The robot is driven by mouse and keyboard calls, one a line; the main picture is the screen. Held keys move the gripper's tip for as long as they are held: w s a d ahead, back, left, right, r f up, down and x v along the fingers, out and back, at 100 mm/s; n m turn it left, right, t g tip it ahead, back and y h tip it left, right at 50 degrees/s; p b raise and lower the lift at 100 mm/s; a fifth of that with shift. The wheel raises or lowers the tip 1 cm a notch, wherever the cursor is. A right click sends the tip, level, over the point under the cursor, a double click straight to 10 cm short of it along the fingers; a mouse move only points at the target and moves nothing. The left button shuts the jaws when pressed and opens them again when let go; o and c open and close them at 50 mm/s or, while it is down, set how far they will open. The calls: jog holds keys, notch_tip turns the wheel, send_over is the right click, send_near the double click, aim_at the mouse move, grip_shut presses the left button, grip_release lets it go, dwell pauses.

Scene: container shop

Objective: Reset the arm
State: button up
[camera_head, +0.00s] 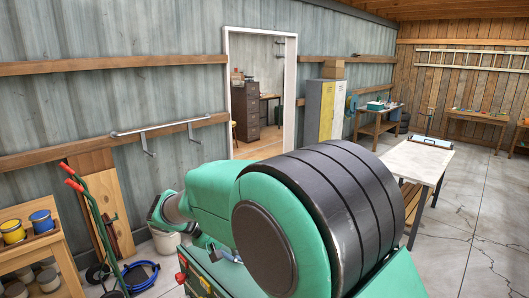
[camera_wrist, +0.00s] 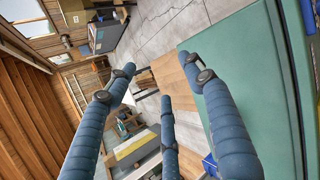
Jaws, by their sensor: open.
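My gripper (camera_wrist: 160,76) shows in the wrist view as blue, jointed fingers spread wide apart. It is open, and nothing is between the fingers. In the head view my green arm, with a large black-banded joint, fills the lower middle and reaches to the left. The gripper's fingers cannot be made out clearly there. The wrist view is tilted, and a flat green surface (camera_wrist: 245,75) lies behind the right finger.
A hand truck (camera_head: 97,228), a blue hose (camera_head: 141,274) and a wooden shelf with paint cans (camera_head: 40,221) stand at the left. A white-topped table (camera_head: 416,160) stands right of my arm. Open concrete floor (camera_head: 485,205) lies at the right.

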jog(key=s+d+r+m+g+y+b, duration=0.1)
jog(key=s+d+r+m+y, duration=0.15)
jog(key=s+d, duration=0.55)
jog(key=s+d+r+m+y+b, duration=0.1)
jog(key=s+d+r+m+y, duration=0.15)
jog(key=s+d, duration=0.45)
jog(key=s+d+f+m+t+y+b, duration=0.1)
jog(key=s+d+m+y, duration=0.1)
jog(key=s, duration=0.6)
jog(key=s+d+f+m+t+y, duration=0.1)
jog(key=s+d+m+t+y, duration=0.1)
jog(key=s+d, duration=0.5)
jog(key=s+m+y, duration=0.1)
jog(key=s+m, duration=0.1)
jog(key=shift+s+t+b, duration=0.3)
jog(key=shift+b, duration=0.1)
jog(key=shift+w, duration=0.1)
dwell(1.1)
